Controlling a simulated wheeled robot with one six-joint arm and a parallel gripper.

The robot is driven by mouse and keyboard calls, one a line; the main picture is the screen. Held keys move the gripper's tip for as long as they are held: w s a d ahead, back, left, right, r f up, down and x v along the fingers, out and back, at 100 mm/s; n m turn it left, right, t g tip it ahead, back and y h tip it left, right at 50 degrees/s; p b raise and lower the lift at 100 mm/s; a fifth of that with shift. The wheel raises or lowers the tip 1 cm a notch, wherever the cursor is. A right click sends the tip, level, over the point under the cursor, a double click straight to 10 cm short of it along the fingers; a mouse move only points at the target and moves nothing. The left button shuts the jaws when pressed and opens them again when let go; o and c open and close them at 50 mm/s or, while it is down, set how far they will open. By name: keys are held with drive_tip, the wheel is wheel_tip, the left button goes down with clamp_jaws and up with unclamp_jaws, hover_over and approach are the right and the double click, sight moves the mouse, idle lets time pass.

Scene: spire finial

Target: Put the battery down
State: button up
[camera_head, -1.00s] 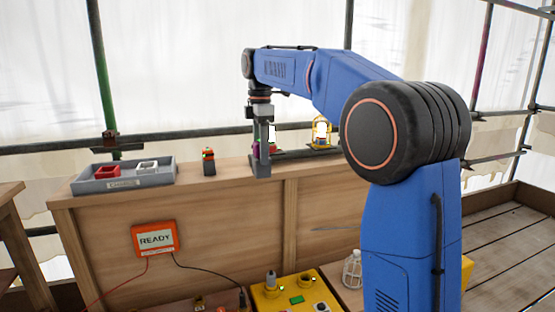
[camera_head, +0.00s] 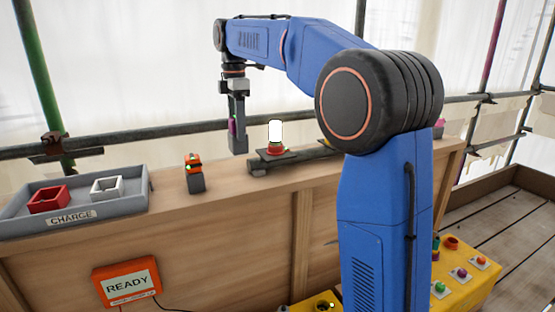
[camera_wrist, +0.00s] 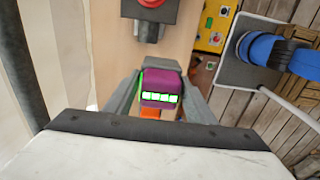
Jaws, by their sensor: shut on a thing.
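My gripper (camera_head: 238,140) points down above the wooden bench top, between the small dark block with orange top (camera_head: 194,172) and the red-based lamp. It is shut on the purple battery, which shows between the fingers in the wrist view (camera_wrist: 161,85) with a row of lit green bars on its end. In the head view only a purple sliver (camera_head: 231,128) shows beside the finger. The grey tray (camera_head: 128,207) marked CHARGE lies left on the bench, holding a red socket (camera_head: 48,199) and a white socket (camera_head: 106,187). Both look empty.
A red-based lamp (camera_head: 275,150) stands on a dark bracket right of my gripper. An orange READY box (camera_head: 127,281) hangs on the bench front. A yellow button panel (camera_head: 464,274) is at lower right. Bare bench top lies between tray and dark block.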

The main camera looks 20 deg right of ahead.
drive_tip(key=shift+f, duration=4.95)
drive_tip(key=shift+f, duration=0.15)
drive_tip(key=o, duration=1.3)
drive_tip(key=shift+o, duration=0.2)
wheel_tip(320, 180, up, 12)
drive_tip(key=shift+r, duration=0.15)
drive_tip(key=s+d+f+m+t, duration=0.1)
drive_tip(key=s+f+m, duration=0.5)
drive_tip(key=s, duration=0.6)
drive_tip(key=s+d+f+m+t, duration=0.2)
drive_tip(key=s+f+m, duration=0.4)
drive_tip(key=s+f, duration=0.5)
drive_tip(key=s+d+f+m+t, duration=0.1)
drive_tip(key=s+d+f+m, duration=0.2)
drive_tip(key=s, duration=1.2)
wheel_tip(320, 180, down, 6)
drive_tip(key=m, duration=0.3)
drive_tip(key=shift+s+t, duration=0.2)
drive_tip(key=shift+t, duration=0.2)
